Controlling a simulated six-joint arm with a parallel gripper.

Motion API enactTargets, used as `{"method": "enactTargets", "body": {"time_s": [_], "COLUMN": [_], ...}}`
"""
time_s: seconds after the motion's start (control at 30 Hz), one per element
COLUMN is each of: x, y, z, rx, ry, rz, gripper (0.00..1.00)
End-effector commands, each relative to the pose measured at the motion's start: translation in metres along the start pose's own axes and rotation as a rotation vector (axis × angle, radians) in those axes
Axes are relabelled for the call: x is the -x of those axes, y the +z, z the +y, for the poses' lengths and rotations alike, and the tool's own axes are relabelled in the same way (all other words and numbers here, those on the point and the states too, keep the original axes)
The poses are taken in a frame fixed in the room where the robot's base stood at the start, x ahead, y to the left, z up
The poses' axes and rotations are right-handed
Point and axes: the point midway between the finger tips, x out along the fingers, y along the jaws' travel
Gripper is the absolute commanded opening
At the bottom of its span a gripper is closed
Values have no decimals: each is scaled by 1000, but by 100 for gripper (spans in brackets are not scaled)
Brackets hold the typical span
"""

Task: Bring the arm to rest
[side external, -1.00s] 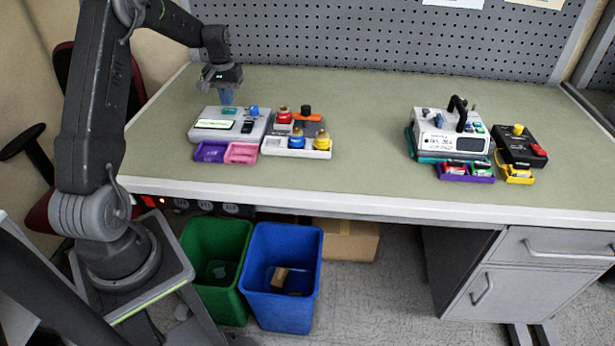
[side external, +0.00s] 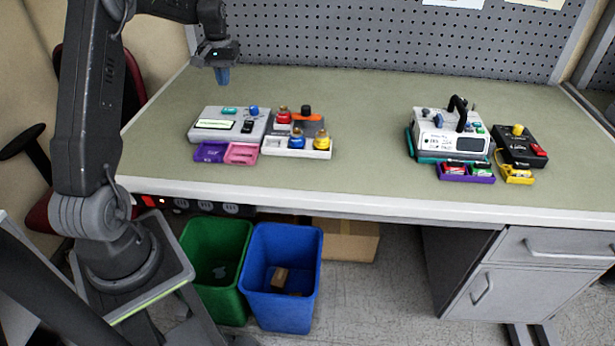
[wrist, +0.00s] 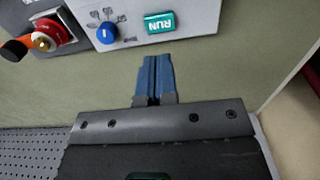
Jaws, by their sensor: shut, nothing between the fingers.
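My gripper (side external: 222,76) hangs in the air above the back left of the table, behind the left pump, with its blue fingers pointing down. In the wrist view its blue fingers (wrist: 153,78) are together and nothing is between them. The left pump (side external: 230,124) is a light grey box with a pale screen, a green button and a blue knob. The wrist view shows its green RUN button (wrist: 159,22) and blue knob (wrist: 106,33) just beyond my fingertips. I cannot see any contact.
A panel with red, blue and yellow knobs (side external: 297,146) adjoins the left pump. Purple (side external: 209,152) and pink (side external: 241,153) trays lie in front. A second pump (side external: 450,138) and a black box (side external: 519,148) stand right. The table's middle (side external: 365,125) is clear. A pegboard (side external: 400,40) stands behind.

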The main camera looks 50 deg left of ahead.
Motion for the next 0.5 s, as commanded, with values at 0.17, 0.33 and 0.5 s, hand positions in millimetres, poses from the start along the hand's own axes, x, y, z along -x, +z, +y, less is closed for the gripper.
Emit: {"method": "enactTargets", "body": {"time_s": [0.17, 0.33, 0.5], "x": [1, 26, 72], "y": [1, 21, 81], "z": [1, 29, 85], "rx": [-2, -59, -192], "ry": [0, 1, 11], "rz": [1, 38, 121], "gripper": [0, 0, 0]}}
